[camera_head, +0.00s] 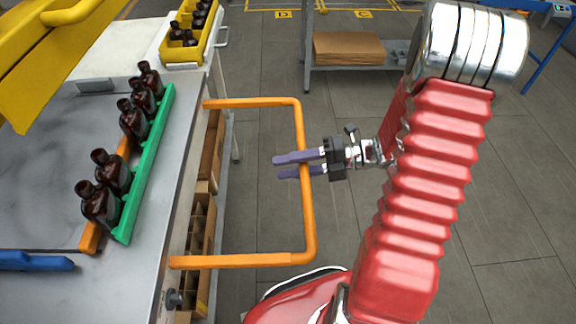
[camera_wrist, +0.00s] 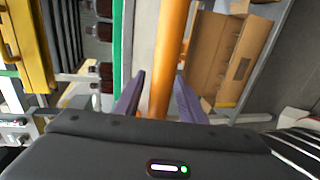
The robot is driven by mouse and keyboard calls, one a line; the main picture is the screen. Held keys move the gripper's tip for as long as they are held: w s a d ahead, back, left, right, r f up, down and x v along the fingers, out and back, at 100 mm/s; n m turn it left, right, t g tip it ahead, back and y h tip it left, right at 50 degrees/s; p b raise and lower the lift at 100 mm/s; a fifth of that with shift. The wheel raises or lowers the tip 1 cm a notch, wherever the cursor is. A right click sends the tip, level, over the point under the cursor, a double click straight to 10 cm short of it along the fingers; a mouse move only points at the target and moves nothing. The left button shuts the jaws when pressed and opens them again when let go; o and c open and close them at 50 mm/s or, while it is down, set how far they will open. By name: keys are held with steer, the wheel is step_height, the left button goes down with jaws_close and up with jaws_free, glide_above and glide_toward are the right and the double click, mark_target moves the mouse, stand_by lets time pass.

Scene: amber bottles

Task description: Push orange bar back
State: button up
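The orange bar (camera_head: 303,215) is a U-shaped rail that sticks out from the right side of the grey table, over the floor. It also runs up the middle of the wrist view (camera_wrist: 168,60). My gripper (camera_head: 283,167) reaches in from the right, at the bar's long outer side. Its two purple fingers are apart, with the bar passing between them. In the wrist view, a gap shows between the left finger and the bar, and the right finger is close to it; contact cannot be told.
Several amber bottles (camera_head: 112,172) stand on the table (camera_head: 150,250) beside a green strip (camera_head: 150,165), with an orange strip (camera_head: 90,236) under them. A yellow crate (camera_head: 170,50) holds more bottles. Cardboard boxes (camera_head: 197,215) sit below the table edge. The floor on the right is mostly clear.

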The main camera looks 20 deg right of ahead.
steer(key=shift+c, duration=0.2)
jaws_close()
stand_by(0.3)
